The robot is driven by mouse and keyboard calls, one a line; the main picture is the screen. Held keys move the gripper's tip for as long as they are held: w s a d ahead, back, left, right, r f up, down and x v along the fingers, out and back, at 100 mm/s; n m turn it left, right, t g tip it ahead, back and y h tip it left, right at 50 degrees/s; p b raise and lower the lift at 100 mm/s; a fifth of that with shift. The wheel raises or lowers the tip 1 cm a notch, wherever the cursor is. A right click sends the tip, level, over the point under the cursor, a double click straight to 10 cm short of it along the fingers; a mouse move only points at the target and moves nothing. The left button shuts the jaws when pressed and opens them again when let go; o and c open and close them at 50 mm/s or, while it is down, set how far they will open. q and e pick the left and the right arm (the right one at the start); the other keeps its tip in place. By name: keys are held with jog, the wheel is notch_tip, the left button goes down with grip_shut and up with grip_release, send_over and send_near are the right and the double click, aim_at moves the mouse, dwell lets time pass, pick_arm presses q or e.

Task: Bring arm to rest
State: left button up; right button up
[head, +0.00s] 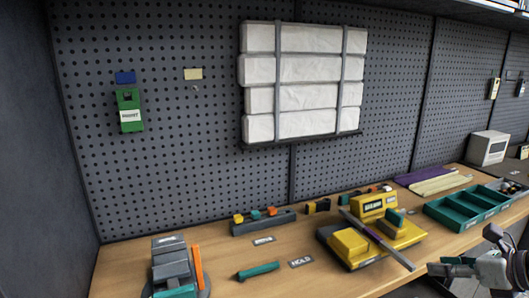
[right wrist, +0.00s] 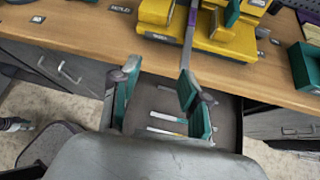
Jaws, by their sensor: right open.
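My right gripper (head: 462,268) is at the lower right in the head view, in front of the table's front edge. In the right wrist view my right gripper (right wrist: 163,95) has its two teal-padded fingers spread apart with nothing between them. Below the fingers is an open drawer (right wrist: 232,118) under the tabletop, with several pale strips lying in it. I cannot tell how high the gripper is above the drawer. My left gripper does not show in either view.
A yellow fixture (head: 350,245) with a long grey bar (head: 390,250) across it stands on the wooden table (head: 215,262). A teal compartment tray (head: 470,208) is to its right. A grey device with an orange lever (head: 198,268) stands front left. A pegboard (head: 180,150) rises behind.

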jog(key=a+r+m+t+y, duration=0.3)
jog(key=a+m+t+y, duration=0.3)
jog(key=a, duration=0.4)
jog(key=s+d+f+m+g+h, duration=0.2)
jog(key=s+f+m+h, duration=0.3)
jog(key=f+m+h, duration=0.7)
jog(key=s+d+f+m+g+h, duration=0.1)
jog(key=s+d+f+m+h, duration=0.45)
jog(key=m, duration=1.15)
jog(key=s+a+f+m+g+y, duration=0.3)
jog(key=s+a+f+g+y, duration=0.45)
jog(key=s+a+f, duration=0.65)
jog(key=s+f+g+h, duration=0.2)
jog(key=s+f+g, duration=0.1)
jog(key=f, duration=2.2)
jog(key=s+d+f, duration=0.2)
jog(key=s+f, duration=1.3)
jog(key=s, duration=0.1)
jog(key=shift+s+d+g, duration=0.2)
jog(key=shift+d+g, duration=0.15)
jog(key=shift+g, duration=0.1)
